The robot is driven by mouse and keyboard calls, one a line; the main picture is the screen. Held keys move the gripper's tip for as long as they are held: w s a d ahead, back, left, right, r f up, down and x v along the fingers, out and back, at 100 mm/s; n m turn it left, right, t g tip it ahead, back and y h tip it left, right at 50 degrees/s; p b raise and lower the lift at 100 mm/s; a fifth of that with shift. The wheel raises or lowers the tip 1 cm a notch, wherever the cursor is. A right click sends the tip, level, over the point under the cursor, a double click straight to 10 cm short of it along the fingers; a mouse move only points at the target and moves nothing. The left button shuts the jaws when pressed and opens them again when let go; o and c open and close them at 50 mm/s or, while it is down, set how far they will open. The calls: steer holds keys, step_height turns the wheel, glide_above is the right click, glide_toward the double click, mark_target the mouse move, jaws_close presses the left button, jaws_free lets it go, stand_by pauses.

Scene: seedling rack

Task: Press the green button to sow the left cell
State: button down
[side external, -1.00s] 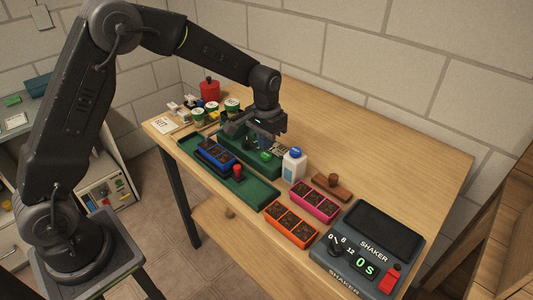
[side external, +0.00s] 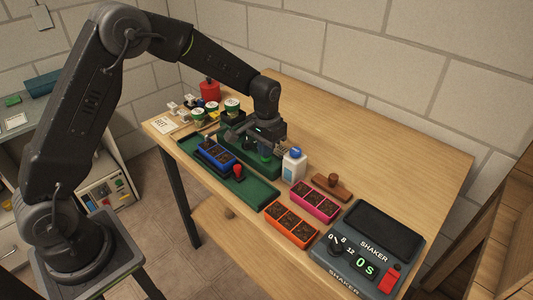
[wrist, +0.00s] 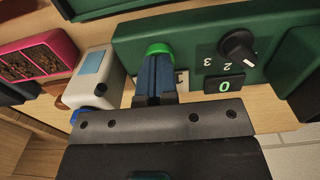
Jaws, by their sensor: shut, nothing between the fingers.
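The green button (wrist: 158,48) sits on the dark green sowing machine (wrist: 200,25), beside its black dial (wrist: 238,46) and a display (wrist: 224,86) reading 0. My gripper (wrist: 157,62) is shut and empty, with its fingertips right at the button in the wrist view. I cannot tell whether they touch it. In the side view my gripper (side external: 266,152) is down over the machine and the button (side external: 266,159) is mostly hidden. The blue tray (side external: 231,161) with soil-filled cells sits in front of the machine, on the green base (side external: 260,193), near a red knob (side external: 239,169).
A white bottle with a blue cap (side external: 294,164) stands just right of the machine. Pink (side external: 331,214) and orange (side external: 308,243) trays, a wooden stamp (side external: 332,186) and the shaker (side external: 372,245) lie further right. Tins (side external: 232,106) and a red container (side external: 210,90) stand at the back left.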

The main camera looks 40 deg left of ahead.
stand_by(0.3)
steer(key=shift+r, duration=3.65)
steer(key=shift+s+r, duration=0.1)
steer(key=shift+r, duration=0.1)
steer(key=s+r+t, duration=0.2)
steer(key=s+r, duration=0.4)
steer(key=s, duration=0.3)
steer(key=s+r+t, duration=0.2)
steer(key=s+r, duration=0.5)
steer(key=s, duration=0.3)
steer(key=s+f+t, duration=0.1)
steer(key=s, duration=0.7)
steer(key=shift+s+f+t, duration=0.15)
steer(key=shift+f+t, duration=0.05)
steer(key=shift+t, duration=0.1)
